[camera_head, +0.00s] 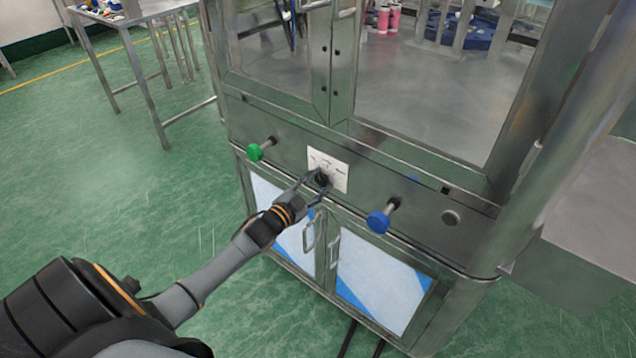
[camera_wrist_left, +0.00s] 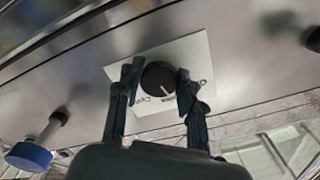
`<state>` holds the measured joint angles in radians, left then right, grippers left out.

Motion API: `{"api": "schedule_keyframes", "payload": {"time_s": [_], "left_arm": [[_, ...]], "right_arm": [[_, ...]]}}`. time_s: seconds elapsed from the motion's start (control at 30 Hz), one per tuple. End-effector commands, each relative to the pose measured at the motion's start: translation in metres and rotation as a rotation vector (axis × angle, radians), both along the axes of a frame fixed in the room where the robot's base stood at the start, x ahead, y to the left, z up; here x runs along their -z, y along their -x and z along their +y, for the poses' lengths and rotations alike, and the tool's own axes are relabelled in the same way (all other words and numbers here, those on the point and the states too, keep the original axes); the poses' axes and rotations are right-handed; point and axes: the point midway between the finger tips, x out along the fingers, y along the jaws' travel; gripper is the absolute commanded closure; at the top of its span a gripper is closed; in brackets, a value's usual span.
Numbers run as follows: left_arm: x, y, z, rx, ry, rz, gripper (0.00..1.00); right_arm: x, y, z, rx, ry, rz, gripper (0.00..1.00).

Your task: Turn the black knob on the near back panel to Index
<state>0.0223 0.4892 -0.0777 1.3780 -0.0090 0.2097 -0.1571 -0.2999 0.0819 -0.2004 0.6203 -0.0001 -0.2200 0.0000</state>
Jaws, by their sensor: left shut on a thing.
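The black knob (camera_head: 321,179) sits on a white label plate (camera_head: 341,171) on the machine's steel back panel. In the left wrist view the knob (camera_wrist_left: 158,78) is round with a white pointer line toward its lower right. The plate (camera_wrist_left: 196,52) carries small lettering that I cannot read for certain. My left gripper (camera_head: 318,183) is at the knob, and in the left wrist view its two fingers (camera_wrist_left: 156,85) stand on either side of it, shut on it. My right gripper is not in view.
A green push knob (camera_head: 254,152) is left of the plate and a blue one (camera_head: 378,221) right of it, both jutting out. Cabinet doors with handles (camera_head: 308,236) lie below, glass doors above. A steel table (camera_head: 130,22) stands at back left. The green floor on the left is clear.

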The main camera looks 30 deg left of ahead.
Motion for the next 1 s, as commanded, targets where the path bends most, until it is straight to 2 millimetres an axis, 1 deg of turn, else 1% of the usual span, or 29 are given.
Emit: {"api": "schedule_keyframes", "payload": {"time_s": [0.2,0.4,0.6,0.97,1.0], "left_arm": [[-0.0007,0.0,0.0005,0.0,-0.134,-0.012,0.94],[-0.0008,0.0,0.0004,0.001,-0.208,-0.017,0.94],[-0.0009,0.0,0.0003,0.001,-0.239,-0.02,0.94],[-0.0008,0.0,0.0002,0.001,-0.242,-0.02,0.94],[-0.0008,0.0,0.0002,0.001,-0.242,-0.02,0.6]], "right_arm": [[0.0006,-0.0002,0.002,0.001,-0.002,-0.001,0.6],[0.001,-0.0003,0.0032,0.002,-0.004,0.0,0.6],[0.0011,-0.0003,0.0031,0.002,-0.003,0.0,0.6],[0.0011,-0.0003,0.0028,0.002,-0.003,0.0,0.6],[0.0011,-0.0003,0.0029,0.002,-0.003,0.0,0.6]]}}
